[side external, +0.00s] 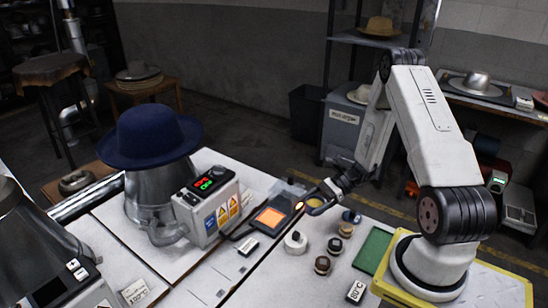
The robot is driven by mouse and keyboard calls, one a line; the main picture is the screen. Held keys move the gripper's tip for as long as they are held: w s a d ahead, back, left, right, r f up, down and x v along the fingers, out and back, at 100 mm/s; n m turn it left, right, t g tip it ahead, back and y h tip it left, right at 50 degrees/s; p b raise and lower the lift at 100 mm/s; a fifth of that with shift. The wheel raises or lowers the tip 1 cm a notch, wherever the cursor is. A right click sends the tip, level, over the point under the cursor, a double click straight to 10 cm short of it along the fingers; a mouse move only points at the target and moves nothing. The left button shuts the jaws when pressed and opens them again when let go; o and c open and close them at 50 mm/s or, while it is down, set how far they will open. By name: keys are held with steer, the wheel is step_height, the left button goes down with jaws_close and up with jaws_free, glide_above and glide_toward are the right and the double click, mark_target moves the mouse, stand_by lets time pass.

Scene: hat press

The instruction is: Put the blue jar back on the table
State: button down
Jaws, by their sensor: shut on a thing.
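My gripper (331,189) is at the middle of the picture, low over the white table (255,262), with its fingers pointing down and left. It is shut on a small round jar (317,207) with a dark bluish side and a tan face. This looks like the blue jar, tilted, but its colour is hard to make out at this size. Whether it touches the table cannot be told. Another small jar with a bluish top (351,216) stands just right of and below it.
Several dark jars (334,245) stand in front, near a white round pot (296,242). An orange-lit panel (270,217) lies left of the gripper. A blue hat (150,137) sits on a metal press (158,186). A green mat (373,248) lies at right.

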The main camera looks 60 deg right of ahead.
mark_target(311, 227)
steer(key=shift+f, duration=1.55)
steer(key=shift+f, duration=1.75)
steer(key=shift+f, duration=0.15)
jaws_free()
